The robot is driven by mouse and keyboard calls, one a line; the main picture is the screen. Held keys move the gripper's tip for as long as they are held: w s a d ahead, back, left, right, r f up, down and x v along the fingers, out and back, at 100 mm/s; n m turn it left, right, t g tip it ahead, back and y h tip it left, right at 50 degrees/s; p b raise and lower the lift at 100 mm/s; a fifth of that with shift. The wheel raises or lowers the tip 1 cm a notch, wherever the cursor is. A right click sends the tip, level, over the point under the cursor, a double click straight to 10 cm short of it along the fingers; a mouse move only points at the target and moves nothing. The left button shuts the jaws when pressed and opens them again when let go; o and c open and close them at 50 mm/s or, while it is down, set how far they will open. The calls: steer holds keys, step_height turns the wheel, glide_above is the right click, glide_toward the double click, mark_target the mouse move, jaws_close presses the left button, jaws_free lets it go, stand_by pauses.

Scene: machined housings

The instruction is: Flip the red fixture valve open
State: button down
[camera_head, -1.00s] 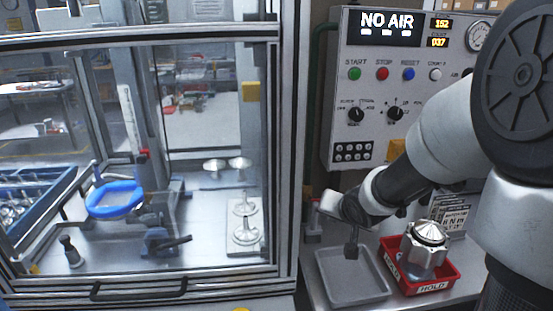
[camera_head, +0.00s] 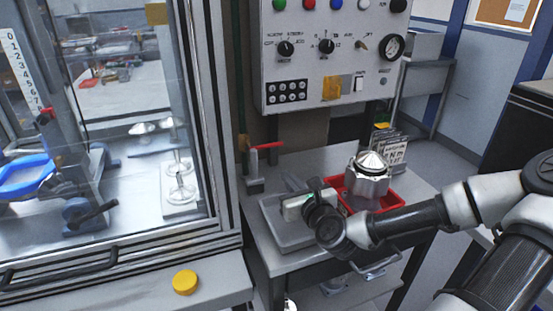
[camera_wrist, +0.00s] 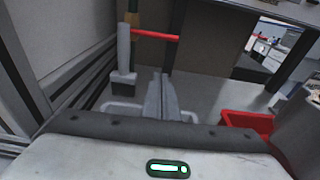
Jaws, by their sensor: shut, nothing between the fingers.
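The red fixture valve lever (camera_head: 267,146) sticks out level to the right from the top of a grey upright post (camera_head: 254,172), between the glass enclosure and the control panel. In the wrist view the red lever (camera_wrist: 155,35) runs sideways ahead of my fingers, with the grey post (camera_wrist: 124,62) at its left end. My gripper (camera_head: 293,184) is shut and empty above the grey tray, in front of and to the right of the post. In the wrist view its fingers (camera_wrist: 161,80) point toward the lever, apart from it.
The grey tray (camera_head: 268,212) lies under my gripper. A red bin (camera_head: 396,197) holding a metal housing (camera_head: 368,182) stands right of it. The control panel (camera_head: 310,70) is above and behind. The framed glass enclosure (camera_head: 222,120) closes off the left side. A yellow button (camera_head: 185,282) sits in front.

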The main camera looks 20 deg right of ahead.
mark_target(265, 146)
stand_by(0.3)
steer(key=w, duration=0.3)
steer(key=w+f+b, duration=0.1)
steer(key=w, duration=0.5)
steer(key=shift+w+f, duration=0.2)
step_height(265, 146, up, 4)
steer(key=shift+s+f, duration=0.1)
steer(key=shift+s, duration=0.05)
steer(key=shift+r, duration=0.2)
